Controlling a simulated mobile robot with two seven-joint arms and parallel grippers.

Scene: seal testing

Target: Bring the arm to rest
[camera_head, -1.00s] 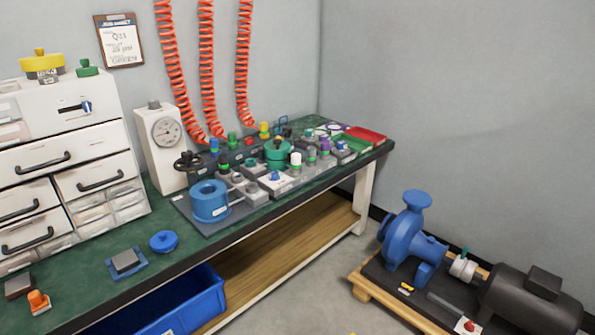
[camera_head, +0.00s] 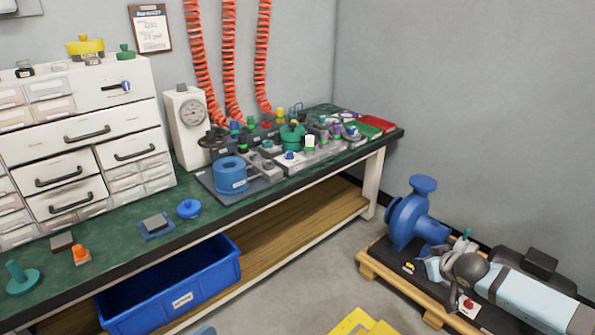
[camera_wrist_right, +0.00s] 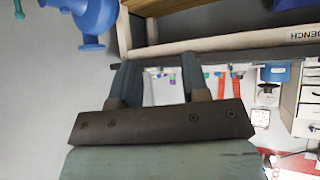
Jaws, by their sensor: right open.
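My right arm (camera_head: 520,295) comes in from the lower right of the head view, in front of the pump stand, with its dark joint over the motor side of the stand. In the right wrist view my right gripper (camera_wrist_right: 162,76) has its two dark fingers apart. Nothing shows between them except the distant background. In the head view the gripper's fingers cannot be made out clearly. My left gripper is not in view.
The green workbench (camera_head: 120,232) carries drawers (camera_head: 84,134), a gauge (camera_head: 192,112) and several seal parts. A blue bin (camera_head: 170,290) sits below it. A blue pump (camera_head: 410,220) stands on a wooden-edged base (camera_head: 385,280) at right. Grey floor lies between.

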